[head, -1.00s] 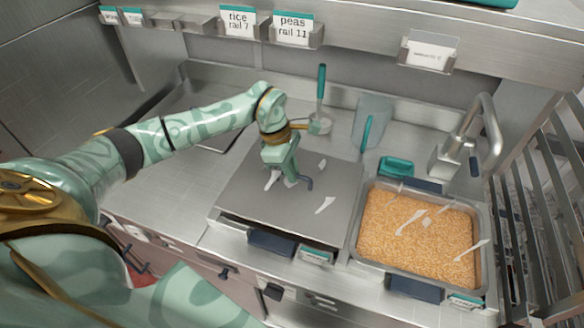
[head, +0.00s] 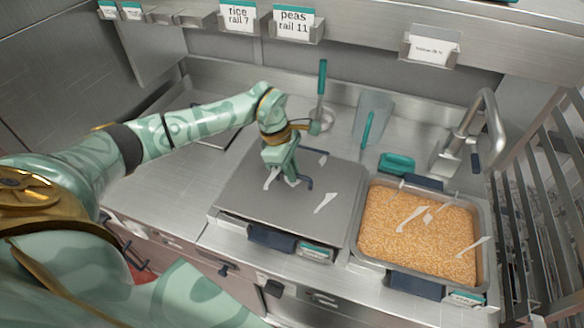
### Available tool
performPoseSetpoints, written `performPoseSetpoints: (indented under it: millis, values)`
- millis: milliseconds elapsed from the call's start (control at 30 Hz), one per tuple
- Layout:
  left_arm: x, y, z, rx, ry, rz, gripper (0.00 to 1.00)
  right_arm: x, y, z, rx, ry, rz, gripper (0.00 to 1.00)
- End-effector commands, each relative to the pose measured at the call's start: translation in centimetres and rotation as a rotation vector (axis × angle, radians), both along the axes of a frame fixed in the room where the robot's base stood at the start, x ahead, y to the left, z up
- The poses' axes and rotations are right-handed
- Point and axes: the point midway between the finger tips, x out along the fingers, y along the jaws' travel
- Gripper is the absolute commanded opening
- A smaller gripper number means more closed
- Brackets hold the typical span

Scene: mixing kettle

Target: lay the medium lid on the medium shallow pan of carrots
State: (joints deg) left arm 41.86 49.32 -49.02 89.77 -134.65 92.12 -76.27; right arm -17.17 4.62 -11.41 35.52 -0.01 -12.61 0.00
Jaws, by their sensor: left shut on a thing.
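The medium lid (head: 250,190) is a flat grey metal sheet. It lies level over a pan in the middle of the counter, and its edges look close to the pan's rim. The pan shows only its navy front handle (head: 271,238) and a teal-and-white label (head: 315,251) too small to read; its contents are hidden. My left gripper (head: 287,180) points down at the lid's middle and is shut on the lid's dark handle (head: 306,184). My right gripper is not in view.
An open pan of orange grains (head: 415,235) stands right of the lid. Behind are a teal-handled utensil (head: 322,80), a clear container (head: 372,118), a teal scoop or box (head: 397,163) and a tap (head: 478,130). The counter at left (head: 160,185) is mostly clear.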

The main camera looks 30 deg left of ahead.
Motion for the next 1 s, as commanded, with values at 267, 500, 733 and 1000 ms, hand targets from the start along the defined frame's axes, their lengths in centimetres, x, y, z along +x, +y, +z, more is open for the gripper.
performPoseSetpoints:
  millis: [267, 500, 733, 1000]
  values:
    - [0.0, 0.0, -1.0, -0.001, -0.001, 0.0, 0.0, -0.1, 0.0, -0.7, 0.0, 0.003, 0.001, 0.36]
    - [0.0, 0.0, -1.5, -0.001, -0.001, 0.001, 0.0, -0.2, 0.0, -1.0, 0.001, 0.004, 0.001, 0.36]
    - [0.0, 0.0, -1.4, -0.001, -0.002, 0.002, 0.0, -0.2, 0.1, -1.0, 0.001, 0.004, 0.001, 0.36]
    - [0.1, 0.0, -1.7, -0.001, -0.002, 0.002, 0.0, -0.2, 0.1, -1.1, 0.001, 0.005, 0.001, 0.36]
